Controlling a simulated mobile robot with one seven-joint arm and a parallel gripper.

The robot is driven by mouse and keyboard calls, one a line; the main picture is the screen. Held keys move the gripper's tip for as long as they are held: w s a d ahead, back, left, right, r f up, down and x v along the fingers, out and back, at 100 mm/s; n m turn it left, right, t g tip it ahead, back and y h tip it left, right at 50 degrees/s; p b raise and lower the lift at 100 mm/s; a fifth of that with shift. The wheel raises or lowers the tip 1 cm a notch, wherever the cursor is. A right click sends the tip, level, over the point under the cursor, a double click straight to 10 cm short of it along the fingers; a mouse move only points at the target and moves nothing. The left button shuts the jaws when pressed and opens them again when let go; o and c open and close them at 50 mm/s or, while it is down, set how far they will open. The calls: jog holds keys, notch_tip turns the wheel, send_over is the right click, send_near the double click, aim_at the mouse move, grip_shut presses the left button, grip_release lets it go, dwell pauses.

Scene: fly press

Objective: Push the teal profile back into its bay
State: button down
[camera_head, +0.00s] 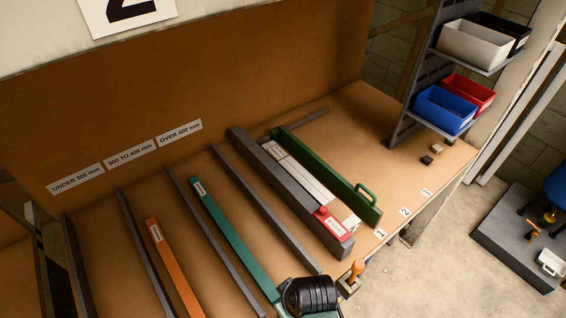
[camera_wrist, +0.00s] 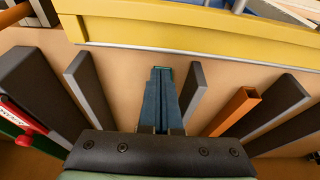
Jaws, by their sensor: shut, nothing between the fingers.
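The teal profile (camera_head: 225,228) lies lengthwise on the bench between two dark grey dividers, the left one (camera_head: 205,215) and the right one (camera_head: 265,205). Its far end sits nearer the front than the dividers' far ends, with bare bench behind it. My wrist hides its near end in the head view. My gripper (camera_wrist: 161,100) is shut and empty, its dark fingers in line with the profile. A strip of the teal profile (camera_wrist: 162,71) shows past the fingers in the wrist view. I cannot tell whether they touch.
An orange profile (camera_head: 172,268) lies left of the teal one. On the right are a red-ended stop (camera_head: 333,224) and a green fence (camera_head: 325,175) with a handle. A yellow beam (camera_wrist: 200,38) crosses the top of the wrist view. Bins (camera_head: 445,109) stand on a rack.

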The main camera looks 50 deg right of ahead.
aim_at(275, 293)
jog(key=shift+x, duration=1.45)
jog(key=shift+w+d, duration=0.2)
jog(key=shift+w, duration=0.6)
jog(key=shift+w+d, duration=0.2)
jog(key=shift+w, duration=0.6)
jog(key=shift+s, duration=0.1)
